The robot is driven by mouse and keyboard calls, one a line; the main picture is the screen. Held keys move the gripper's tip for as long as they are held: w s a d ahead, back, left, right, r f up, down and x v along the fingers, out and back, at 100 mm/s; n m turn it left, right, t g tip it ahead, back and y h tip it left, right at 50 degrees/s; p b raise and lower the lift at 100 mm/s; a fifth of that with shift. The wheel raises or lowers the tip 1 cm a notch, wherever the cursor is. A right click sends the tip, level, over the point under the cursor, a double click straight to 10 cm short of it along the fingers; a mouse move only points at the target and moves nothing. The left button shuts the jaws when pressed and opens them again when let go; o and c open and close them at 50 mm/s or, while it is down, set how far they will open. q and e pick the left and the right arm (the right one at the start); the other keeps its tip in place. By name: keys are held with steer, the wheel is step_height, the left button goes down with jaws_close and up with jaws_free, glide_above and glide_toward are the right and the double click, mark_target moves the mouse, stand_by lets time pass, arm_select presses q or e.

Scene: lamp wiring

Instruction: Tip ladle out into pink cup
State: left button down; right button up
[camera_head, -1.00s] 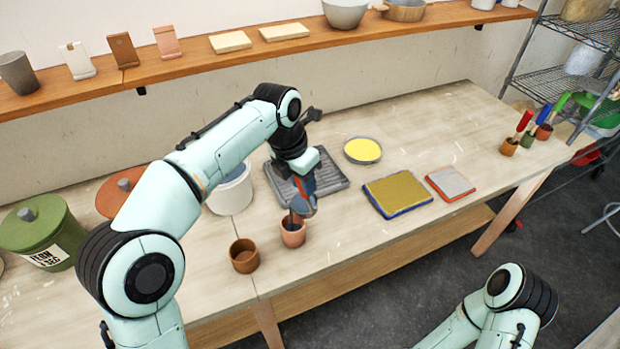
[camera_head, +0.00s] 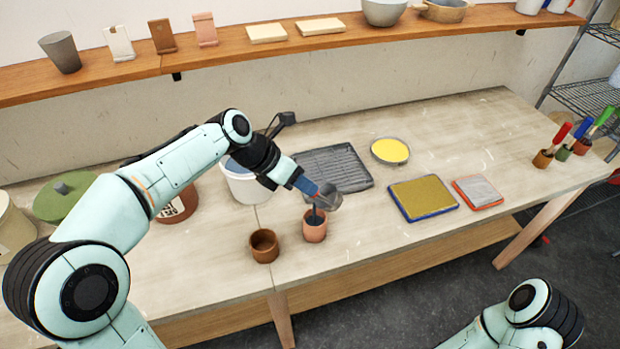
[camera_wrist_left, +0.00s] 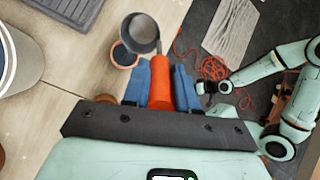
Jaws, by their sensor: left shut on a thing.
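My left gripper (camera_head: 305,186) is shut on the ladle's orange-red handle (camera_wrist_left: 160,85), its blue fingers on either side. The ladle's grey metal bowl (camera_head: 329,198) is tilted just above the pink cup (camera_head: 315,230). A narrow dark blue streak (camera_head: 314,214) runs from the bowl down into the cup's mouth, like liquid pouring. In the left wrist view the bowl (camera_wrist_left: 142,32) sits beside and partly over the cup's rim (camera_wrist_left: 121,58). The cup stands upright. The liquid level inside is hidden. My right arm shows at the lower right; its dark end (camera_wrist_left: 204,87) is too small to read.
A brown cup (camera_head: 264,246) stands close left of the pink cup. Behind are a white bucket (camera_head: 246,187) and a grey ribbed tray (camera_head: 350,170). A yellow-filled dish (camera_head: 390,151) and two shallow trays lie right. The table's front edge is near the cups.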

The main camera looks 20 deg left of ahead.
arm_select(q)
steer(key=shift+s+a+f+h, duration=0.2)
steer(key=shift+a+f+h, duration=0.1)
steer(key=shift+a, duration=0.15)
steer(key=shift+a+f+b, duration=0.15)
steer(key=shift+f+b, duration=0.05)
steer(key=shift+b, duration=0.1)
steer(key=s+a+f+t+h+b, duration=0.3)
steer(key=a+f+h+b, duration=0.3)
steer(key=b, duration=1.1)
step_height(320, 180, down, 3)
steer(key=shift+r+t+h, duration=0.15)
steer(key=shift+t+h, duration=0.45)
steer(key=shift+h, duration=0.2)
arm_select(e)
steer(key=s+f, duration=0.4)
steer(key=f, duration=0.5)
steer(key=s+f, duration=0.4)
steer(key=f, duration=0.6)
steer(key=shift+s+g, duration=0.3)
arm_select(q)
steer(key=shift+s, duration=0.1)
